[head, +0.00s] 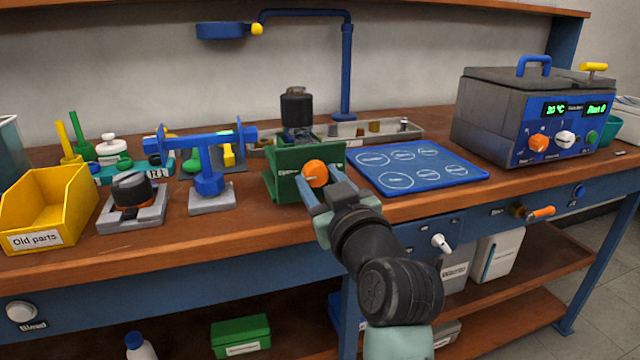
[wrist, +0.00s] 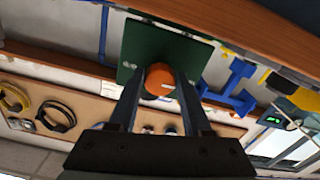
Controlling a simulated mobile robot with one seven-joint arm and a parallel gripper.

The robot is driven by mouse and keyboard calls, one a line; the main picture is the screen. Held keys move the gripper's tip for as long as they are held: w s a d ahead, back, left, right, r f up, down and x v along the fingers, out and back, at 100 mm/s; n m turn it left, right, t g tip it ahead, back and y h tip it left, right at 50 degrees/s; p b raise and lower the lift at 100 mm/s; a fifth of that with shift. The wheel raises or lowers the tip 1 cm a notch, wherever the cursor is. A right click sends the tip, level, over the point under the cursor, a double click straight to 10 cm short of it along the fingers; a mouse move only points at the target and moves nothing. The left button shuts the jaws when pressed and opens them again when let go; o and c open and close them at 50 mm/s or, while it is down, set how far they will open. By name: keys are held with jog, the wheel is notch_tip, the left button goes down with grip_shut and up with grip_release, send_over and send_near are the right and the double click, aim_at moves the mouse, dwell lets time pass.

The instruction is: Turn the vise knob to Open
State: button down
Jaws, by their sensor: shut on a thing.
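The green vise (head: 290,190) stands at the front edge of the workbench, with an orange knob (head: 316,173) on its front face. A dark cylindrical part (head: 297,108) sits upright at the top of the vise or just behind it. My gripper (head: 308,184) reaches the knob from the front, its two fingers on either side of it. In the wrist view the orange knob (wrist: 158,82) lies between the fingertips (wrist: 160,78), against the green plate of the vise (wrist: 140,45). A small pale mark shows on the knob. The label on the vise face is mostly covered and unreadable.
A blue mat with white circles (head: 415,167) lies right of the vise. A blue stand (head: 208,180) and a yellow "Old parts" bin (head: 45,205) are to the left. A grey and blue bath unit (head: 530,115) stands at the right. A pale tray (head: 375,133) lies behind.

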dwell(0.3)
jog(key=shift+c, duration=1.7)
grip_release()
jog(key=p+v, duration=0.1)
jog(key=v, duration=1.2)
jog(key=shift+p, duration=0.35)
